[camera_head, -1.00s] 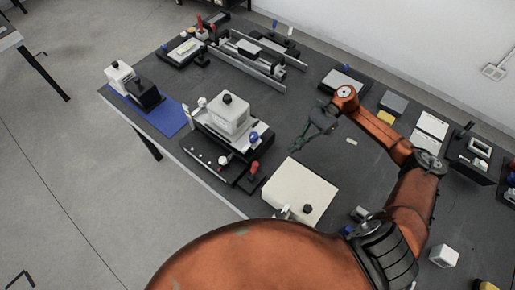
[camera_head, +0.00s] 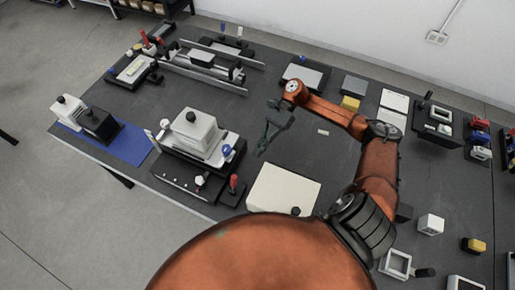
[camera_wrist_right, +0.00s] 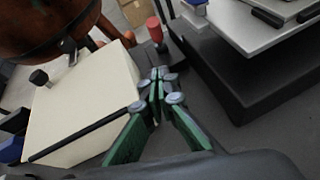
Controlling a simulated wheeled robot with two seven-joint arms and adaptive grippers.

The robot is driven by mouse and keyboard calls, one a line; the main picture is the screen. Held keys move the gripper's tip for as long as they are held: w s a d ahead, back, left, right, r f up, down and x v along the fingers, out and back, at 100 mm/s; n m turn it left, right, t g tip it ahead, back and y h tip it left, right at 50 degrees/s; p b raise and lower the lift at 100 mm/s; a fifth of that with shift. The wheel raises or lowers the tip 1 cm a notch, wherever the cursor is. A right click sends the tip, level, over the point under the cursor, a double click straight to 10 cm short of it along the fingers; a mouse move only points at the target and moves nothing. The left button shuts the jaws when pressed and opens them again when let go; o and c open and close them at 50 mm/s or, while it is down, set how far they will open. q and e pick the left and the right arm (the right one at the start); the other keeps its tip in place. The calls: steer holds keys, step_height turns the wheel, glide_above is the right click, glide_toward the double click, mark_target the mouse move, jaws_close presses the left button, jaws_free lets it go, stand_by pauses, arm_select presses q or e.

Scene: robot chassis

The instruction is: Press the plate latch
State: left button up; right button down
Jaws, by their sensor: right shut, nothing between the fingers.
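My right gripper (camera_head: 262,148) is shut and empty. In the head view it hangs over the dark tabletop, between the fixture with the white block (camera_head: 190,132) and the cream box (camera_head: 284,188). In the right wrist view its closed fingertips (camera_wrist_right: 157,76) appear just in front of a red-handled part (camera_wrist_right: 154,32); I cannot tell whether they touch. That red handle (camera_head: 234,183) stands on a small dark block at the fixture's near right end. A blue knob (camera_head: 226,151) sits on the fixture. I cannot tell which part is the plate latch. My left gripper is not in view.
The cream box (camera_wrist_right: 85,105) with a black knob stands close left of the fingers in the wrist view. A dark base with a light plate (camera_wrist_right: 260,30) rises on the right. A rail fixture (camera_head: 205,65) stands at the back; bare tabletop lies around the gripper.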

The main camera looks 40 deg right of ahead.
mark_target(234, 180)
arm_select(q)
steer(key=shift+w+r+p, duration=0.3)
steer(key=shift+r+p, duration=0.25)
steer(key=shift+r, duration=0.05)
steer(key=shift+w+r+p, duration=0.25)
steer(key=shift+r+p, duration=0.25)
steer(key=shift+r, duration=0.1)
arm_select(e)
steer(key=s+a+f, duration=0.1)
steer(key=s+a, duration=0.2)
steer(key=a, duration=0.6)
steer(key=shift+a+f, duration=0.15)
steer(key=shift+f, duration=0.2)
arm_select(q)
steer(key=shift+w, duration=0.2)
